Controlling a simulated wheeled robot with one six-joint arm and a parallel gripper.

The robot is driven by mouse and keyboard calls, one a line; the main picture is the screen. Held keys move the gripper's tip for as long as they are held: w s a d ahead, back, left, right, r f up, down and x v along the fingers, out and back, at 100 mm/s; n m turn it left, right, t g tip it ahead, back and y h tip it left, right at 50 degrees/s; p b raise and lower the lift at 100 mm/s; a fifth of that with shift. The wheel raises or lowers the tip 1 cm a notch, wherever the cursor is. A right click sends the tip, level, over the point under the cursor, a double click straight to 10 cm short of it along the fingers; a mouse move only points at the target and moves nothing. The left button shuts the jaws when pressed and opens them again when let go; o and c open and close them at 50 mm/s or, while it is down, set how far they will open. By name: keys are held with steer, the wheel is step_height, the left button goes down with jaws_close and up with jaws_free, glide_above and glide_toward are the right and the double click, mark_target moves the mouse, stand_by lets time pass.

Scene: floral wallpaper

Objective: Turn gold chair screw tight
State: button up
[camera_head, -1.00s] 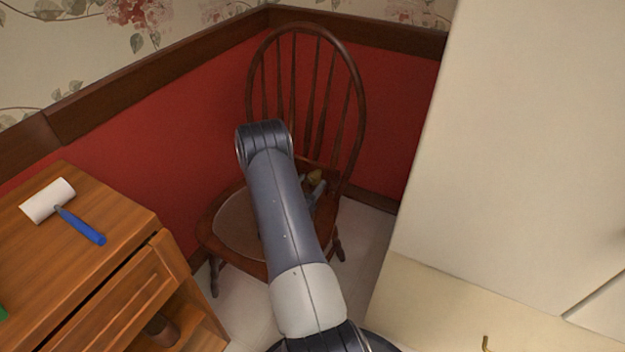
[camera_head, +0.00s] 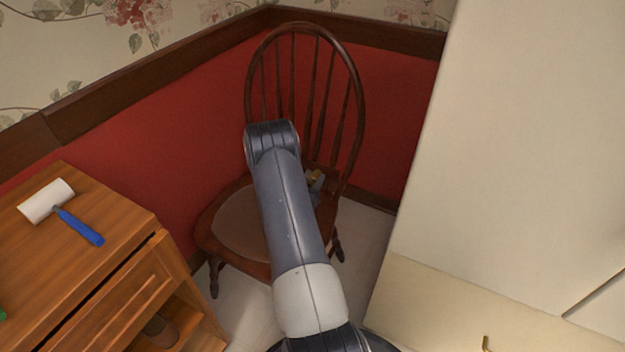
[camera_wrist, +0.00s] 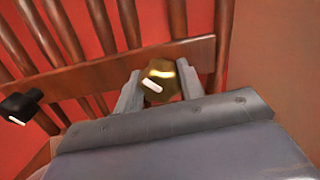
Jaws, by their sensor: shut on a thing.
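The gold screw (camera_wrist: 160,82) shows in the wrist view as a shiny gold knob with bright highlights, in front of the chair's wooden rear edge. My gripper (camera_wrist: 159,88) is shut on it, with one grey finger on each side. In the head view a small bit of gold (camera_head: 313,176) shows beside my arm, near the back of the seat. The dark brown wooden chair (camera_head: 222,220) stands in the corner by the red wall. My arm hides part of its seat and spindles. The screw's thread is hidden.
A black knob-like thing (camera_wrist: 20,105) is at the left in the wrist view. A wooden cabinet (camera_head: 110,225) at the left bears a blue-handled paint roller (camera_head: 80,226). A large cream unit (camera_head: 510,130) stands close at the right.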

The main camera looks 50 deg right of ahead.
steer(key=shift+c, duration=0.7)
steer(key=shift+f+m+b, duration=0.15)
steer(key=shift+m+b, duration=0.15)
steer(key=shift+b, duration=0.2)
steer(key=shift+b, duration=0.4)
steer(key=m+b, duration=0.3)
steer(key=shift+f+b, duration=0.15)
steer(key=shift+b, duration=0.2)
steer(key=m+b, duration=0.3)
steer(key=b, duration=0.1)
steer(key=shift+r+m, duration=0.2)
steer(key=shift+m, duration=0.2)
steer(key=shift+r, duration=0.1)
